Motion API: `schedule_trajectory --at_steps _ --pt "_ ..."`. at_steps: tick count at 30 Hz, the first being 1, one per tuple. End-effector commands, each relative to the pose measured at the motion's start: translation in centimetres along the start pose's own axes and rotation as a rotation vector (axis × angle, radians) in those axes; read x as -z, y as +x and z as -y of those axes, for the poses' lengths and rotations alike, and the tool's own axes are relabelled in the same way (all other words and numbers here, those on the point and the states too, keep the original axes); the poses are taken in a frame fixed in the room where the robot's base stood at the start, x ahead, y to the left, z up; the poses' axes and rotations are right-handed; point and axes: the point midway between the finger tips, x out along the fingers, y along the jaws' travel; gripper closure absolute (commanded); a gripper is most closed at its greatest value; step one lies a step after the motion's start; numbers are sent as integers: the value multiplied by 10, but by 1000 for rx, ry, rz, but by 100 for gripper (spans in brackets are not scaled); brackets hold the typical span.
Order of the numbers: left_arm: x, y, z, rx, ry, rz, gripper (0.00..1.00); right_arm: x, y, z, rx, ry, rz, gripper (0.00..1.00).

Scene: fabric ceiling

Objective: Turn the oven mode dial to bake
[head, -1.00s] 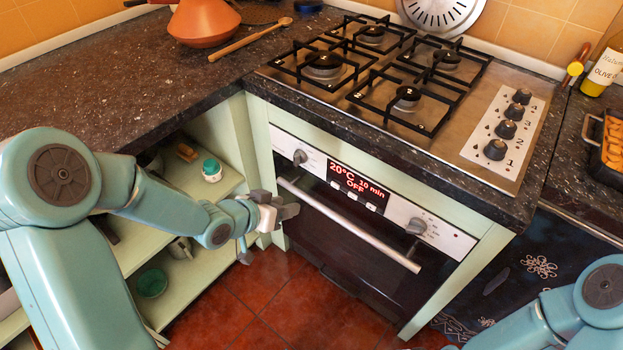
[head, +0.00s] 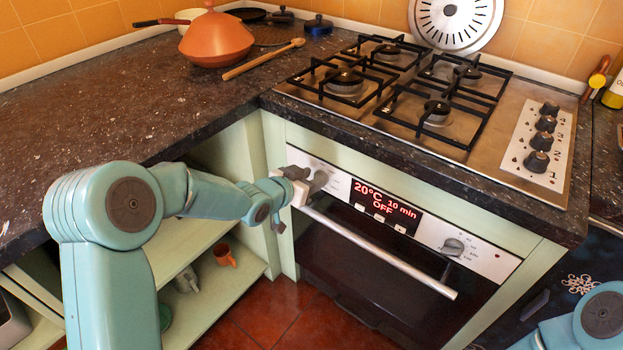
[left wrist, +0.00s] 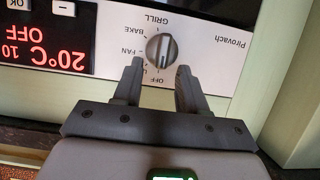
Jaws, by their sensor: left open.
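The mode dial (left wrist: 161,50) is a dark knob with a raised ridge on the oven's white panel. In the left wrist view it appears upside down, with printed labels GRILL, BAKE, FAN and OFF around it. The ridge runs roughly between OFF and the opposite side; I cannot tell its pointing end. My left gripper (left wrist: 160,68) is open, its fingertips either side of the dial's lower part in that view, and I cannot tell if they touch it. In the head view my left gripper (head: 313,181) hides this dial. My right gripper is out of view.
The oven display (head: 387,207) reads 20°C, 10 min, OFF. A second dial (head: 453,247) is at the panel's right. The oven handle (head: 380,252) runs below the panel. The dark countertop (head: 430,150) overhangs above. Open shelves (head: 240,258) are left of the oven.

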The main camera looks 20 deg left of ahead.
Motion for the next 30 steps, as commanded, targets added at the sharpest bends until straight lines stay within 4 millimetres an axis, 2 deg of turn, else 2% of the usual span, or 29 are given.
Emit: schedule_trajectory --at_steps 4,13,15,17,25,30 --pt "-1 11 1 0 -1 1 58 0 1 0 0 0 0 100" --pt "-1 12 3 1 -2 1 58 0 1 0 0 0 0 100" --pt "-2 11 4 1 -2 1 81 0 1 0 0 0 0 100" --pt "-2 11 4 1 -1 1 100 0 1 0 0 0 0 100" --pt "-2 12 4 2 2 0 100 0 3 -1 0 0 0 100" --pt "-6 14 3 15 33 -2 100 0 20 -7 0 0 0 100"
